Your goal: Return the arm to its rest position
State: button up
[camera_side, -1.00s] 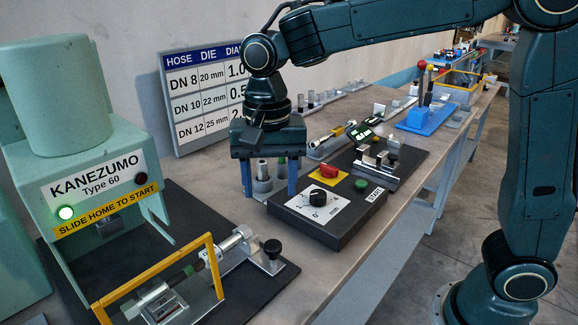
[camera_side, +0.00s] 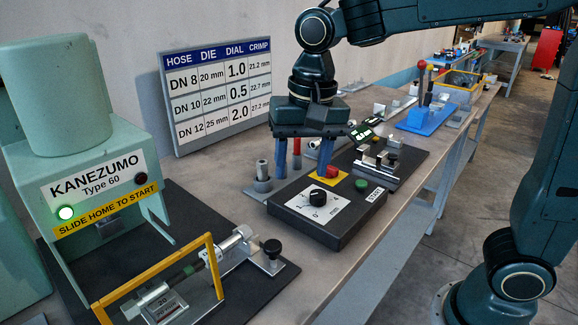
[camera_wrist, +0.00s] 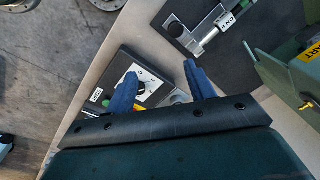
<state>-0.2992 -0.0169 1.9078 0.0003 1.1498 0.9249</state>
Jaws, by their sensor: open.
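My gripper (camera_side: 302,172) is open and empty in the side view, its two blue fingers pointing down above the back edge of the black control box (camera_side: 330,228). It hangs from my dark green arm, which reaches in from the upper right. In the wrist view my gripper (camera_wrist: 160,72) shows both fingers well apart with nothing held, and the control box lies beneath them.
The green KANEZUMO press (camera_side: 75,150) stands at left with a lit green lamp, a yellow guard frame (camera_side: 215,262) before it. A sign board (camera_side: 220,95) stands behind. The front bench strip is clear.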

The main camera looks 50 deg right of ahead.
jog(key=s+d+n+t, duration=0.2)
jog(key=s+d+n, duration=0.1)
jog(key=s+d, duration=0.2)
jog(key=s+d+f+n+t, duration=0.1)
jog(key=s+d+n, duration=0.3)
jog(key=s, duration=0.6)
jog(key=shift+s+d+f+t, duration=0.15)
jog(key=shift+s+d+t, duration=0.15)
jog(key=shift+d+t, duration=0.4)
jog(key=shift+o, duration=0.3)
dwell(0.4)
